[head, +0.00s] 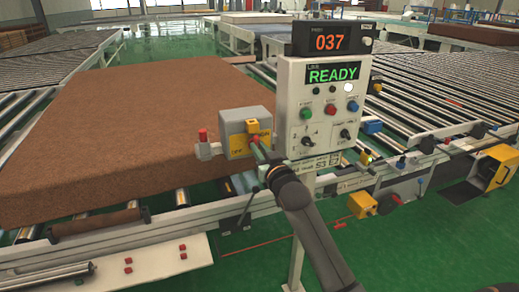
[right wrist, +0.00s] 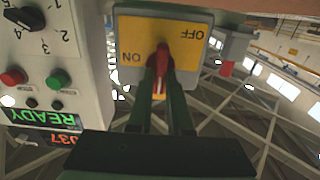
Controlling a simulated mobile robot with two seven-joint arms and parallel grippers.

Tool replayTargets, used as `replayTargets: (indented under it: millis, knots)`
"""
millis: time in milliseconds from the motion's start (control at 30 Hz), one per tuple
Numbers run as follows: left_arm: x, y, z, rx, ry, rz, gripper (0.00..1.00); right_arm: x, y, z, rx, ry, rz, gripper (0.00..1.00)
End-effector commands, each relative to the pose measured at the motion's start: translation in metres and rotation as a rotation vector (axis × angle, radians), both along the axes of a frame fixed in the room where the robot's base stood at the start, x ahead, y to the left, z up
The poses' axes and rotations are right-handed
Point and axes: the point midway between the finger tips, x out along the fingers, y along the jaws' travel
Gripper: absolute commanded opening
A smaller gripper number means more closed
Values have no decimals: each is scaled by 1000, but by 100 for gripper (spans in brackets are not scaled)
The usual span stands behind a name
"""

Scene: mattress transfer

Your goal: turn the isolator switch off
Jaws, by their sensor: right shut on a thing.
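The isolator switch is a grey box (head: 247,117) with a yellow plate (head: 237,146), mounted left of the control panel. In the right wrist view, which is upside down, the yellow plate (right wrist: 203,48) carries the words ON and OFF, and a red handle (right wrist: 161,60) stands out from it. My right gripper (head: 262,148) is at the front of the plate. Its two dark green fingers (right wrist: 160,88) are shut on the red handle. Which label the handle points to is unclear. My left gripper is not in view.
The control panel (head: 299,100) reads READY, with a 037 display (head: 329,40) above, close to my right arm. A brown mattress (head: 130,130) lies on the roller conveyor at left. Rollers (head: 440,95) extend right. Green floor (head: 245,262) is open in front.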

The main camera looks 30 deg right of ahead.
Motion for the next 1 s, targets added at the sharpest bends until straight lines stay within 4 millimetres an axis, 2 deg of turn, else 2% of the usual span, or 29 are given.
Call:
replayTargets:
  millis: [367,1000]
  knots:
    - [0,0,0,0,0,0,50,0,0,0,-124,31,-1,0]
    - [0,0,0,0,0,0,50,1,4,-2,-692,168,0,0]
